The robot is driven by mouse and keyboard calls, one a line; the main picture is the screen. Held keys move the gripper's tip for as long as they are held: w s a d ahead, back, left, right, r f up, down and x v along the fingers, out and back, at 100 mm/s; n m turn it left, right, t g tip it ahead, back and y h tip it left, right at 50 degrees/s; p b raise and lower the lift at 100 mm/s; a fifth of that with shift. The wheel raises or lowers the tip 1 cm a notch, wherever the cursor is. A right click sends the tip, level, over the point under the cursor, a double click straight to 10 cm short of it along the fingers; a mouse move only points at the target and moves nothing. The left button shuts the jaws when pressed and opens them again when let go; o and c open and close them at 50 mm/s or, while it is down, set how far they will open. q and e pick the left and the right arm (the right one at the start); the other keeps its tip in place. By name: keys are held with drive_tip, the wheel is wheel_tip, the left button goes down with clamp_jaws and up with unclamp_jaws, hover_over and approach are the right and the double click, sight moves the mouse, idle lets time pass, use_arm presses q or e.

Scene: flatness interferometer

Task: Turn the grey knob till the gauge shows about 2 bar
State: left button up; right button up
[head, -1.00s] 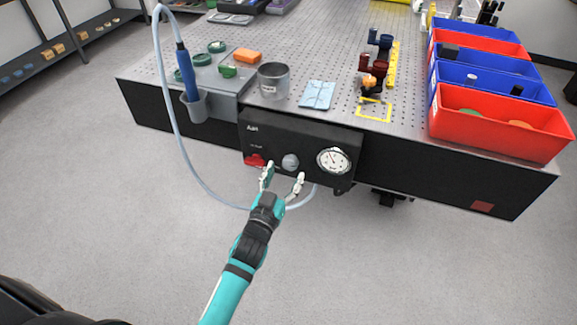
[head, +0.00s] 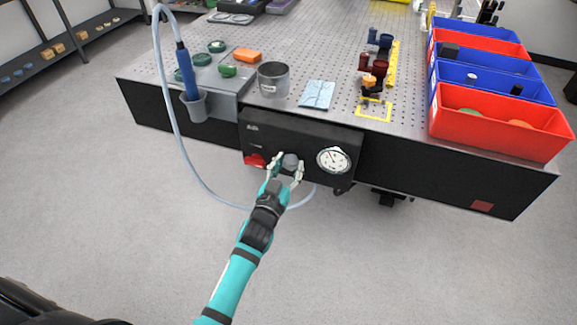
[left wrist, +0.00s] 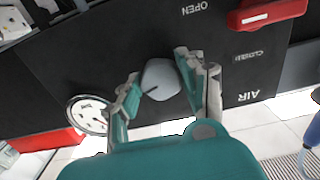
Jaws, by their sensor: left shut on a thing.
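The grey knob (head: 291,161) sits on the front of the black air panel (head: 310,132) under the table's edge. My left gripper (head: 287,172) is at the knob, with one finger on each side of it. In the left wrist view the knob (left wrist: 160,79) is between the fingers of the gripper (left wrist: 165,85), and a dark line shows on it. The round white gauge (head: 333,160) is right of the knob; its needle points to the upper left, but the numbers are too small to read. The gauge is partly hidden by a finger in the left wrist view (left wrist: 88,114). My right gripper is not in view.
A red lever (head: 255,160) is left of the knob, by OPEN and CLOSED labels in the wrist view. A pale blue hose (head: 180,150) hangs in a loop left of and below the panel. The floor before the table is clear.

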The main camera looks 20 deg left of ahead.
use_arm(q)
drive_tip(key=shift+m+p, duration=0.4)
drive_tip(key=shift+m, duration=0.4)
drive_tip(key=shift+c, duration=0.2)
drive_tip(key=shift+m, duration=1)
drive_tip(key=o, duration=1.2)
drive_tip(key=shift+c, duration=0.2)
drive_tip(key=s, duration=1.2)
drive_tip(key=shift+a, duration=0.25)
